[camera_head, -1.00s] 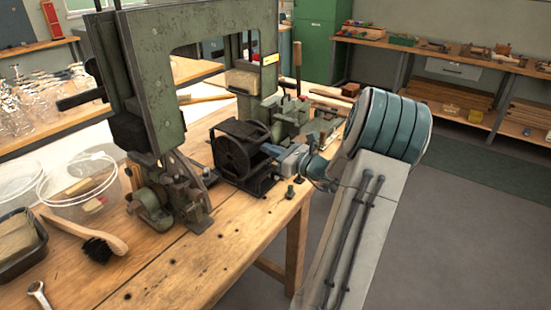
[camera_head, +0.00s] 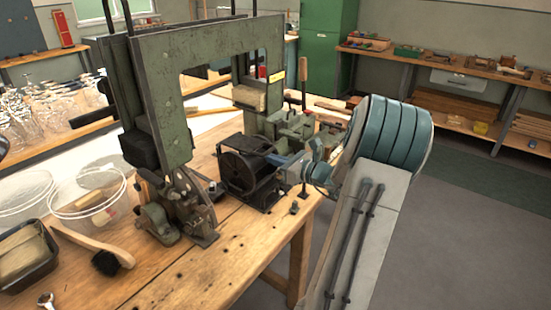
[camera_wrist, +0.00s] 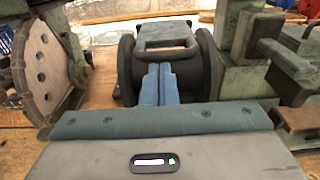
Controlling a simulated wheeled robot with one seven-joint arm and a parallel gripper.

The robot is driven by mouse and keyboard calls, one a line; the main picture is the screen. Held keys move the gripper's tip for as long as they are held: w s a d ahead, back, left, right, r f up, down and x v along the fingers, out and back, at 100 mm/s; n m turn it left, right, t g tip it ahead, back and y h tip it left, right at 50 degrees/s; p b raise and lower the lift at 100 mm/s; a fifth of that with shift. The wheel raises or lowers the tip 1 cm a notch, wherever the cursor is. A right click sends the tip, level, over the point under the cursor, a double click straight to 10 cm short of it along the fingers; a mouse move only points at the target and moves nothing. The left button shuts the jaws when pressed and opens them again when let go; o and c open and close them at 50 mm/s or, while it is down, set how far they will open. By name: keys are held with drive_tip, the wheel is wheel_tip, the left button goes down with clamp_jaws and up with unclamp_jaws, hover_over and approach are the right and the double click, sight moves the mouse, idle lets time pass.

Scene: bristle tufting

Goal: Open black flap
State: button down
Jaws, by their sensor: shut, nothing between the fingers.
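A black unit with round side discs (camera_head: 250,172) stands on the bench between the green press and my arm. In the wrist view, a dark frame-like flap with a slot (camera_wrist: 166,36) sits across its top between the two discs; I take this to be the black flap, and it looks lowered. My gripper (camera_wrist: 158,68) points at the unit with its blue fingers together and nothing between them. The fingertips overlap the unit's front just below the flap; I cannot tell whether they touch. In the head view, my gripper (camera_head: 280,160) is at the unit's right side.
The green press frame (camera_head: 150,80) stands left of the unit. A perforated disc (camera_wrist: 42,65) is close on the left in the wrist view, and green machine parts (camera_wrist: 285,60) are close on the right. A brush (camera_head: 105,262), tubs and a tray lie on the bench's left.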

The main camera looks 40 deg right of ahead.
wheel_tip(320, 180, up, 10)
drive_tip(key=w+g+h+p, duration=0.15)
drive_tip(key=g+p, duration=0.35)
drive_tip(key=p, duration=0.8)
drive_tip(key=w+a+r+p, duration=0.3)
drive_tip(key=w+r+p, duration=0.3)
drive_tip(key=w, duration=0.6)
drive_tip(key=shift+a+r, duration=0.35)
drive_tip(key=shift+r, duration=0.95)
drive_tip(key=s+d+r+b, duration=0.1)
drive_tip(key=s+r, duration=0.5)
drive_tip(key=r, duration=0.4)
drive_tip(key=shift+d, duration=0.35)
